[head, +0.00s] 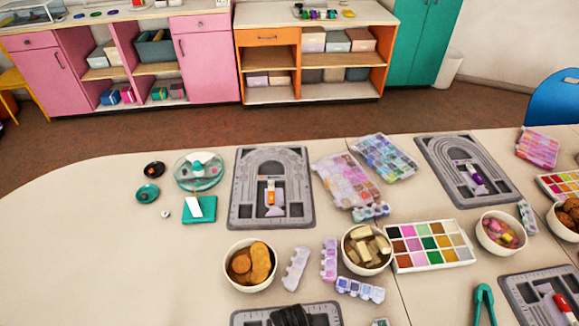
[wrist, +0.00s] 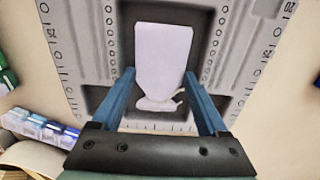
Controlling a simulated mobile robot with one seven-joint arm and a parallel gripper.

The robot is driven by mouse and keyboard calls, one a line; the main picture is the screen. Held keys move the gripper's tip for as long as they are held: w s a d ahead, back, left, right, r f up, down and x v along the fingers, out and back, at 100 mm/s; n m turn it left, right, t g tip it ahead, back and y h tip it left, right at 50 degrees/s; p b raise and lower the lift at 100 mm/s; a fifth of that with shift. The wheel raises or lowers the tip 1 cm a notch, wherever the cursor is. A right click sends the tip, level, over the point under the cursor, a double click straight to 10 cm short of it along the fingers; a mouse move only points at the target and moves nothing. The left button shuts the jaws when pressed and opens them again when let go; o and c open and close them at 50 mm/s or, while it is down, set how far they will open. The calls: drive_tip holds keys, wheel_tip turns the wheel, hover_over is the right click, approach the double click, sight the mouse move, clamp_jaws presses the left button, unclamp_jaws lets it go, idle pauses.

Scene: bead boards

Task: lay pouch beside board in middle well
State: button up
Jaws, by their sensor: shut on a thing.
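A pale lilac-white pouch (wrist: 162,55) with a gathered, tied neck is between the two blue fingers of my gripper (wrist: 160,80) in the wrist view. My gripper is shut on it near the neck. Below it is a grey bead board (wrist: 78,45); the pouch is over the board's dark middle well (wrist: 125,45). I cannot tell whether it touches the well floor. In the head view this board (head: 238,320) is cut off at the bottom edge. My dark gripper (head: 290,316) covers its middle, and the pouch is hidden there.
A bowl of pale pieces (head: 367,250), a bowl of brown pieces (head: 250,265) and small bead boxes (head: 360,290) stand close behind the board. Another grey board (head: 240,210) lies farther back. The table's left side (head: 100,240) is clear.

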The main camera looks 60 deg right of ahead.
drive_tip(key=shift+f, duration=0.2)
drive_tip(key=o, duration=1)
drive_tip(key=shift+r, duration=0.1)
wheel_tip(320, 180, up, 12)
drive_tip(key=p, duration=0.1)
drive_tip(key=shift+r, duration=0.15)
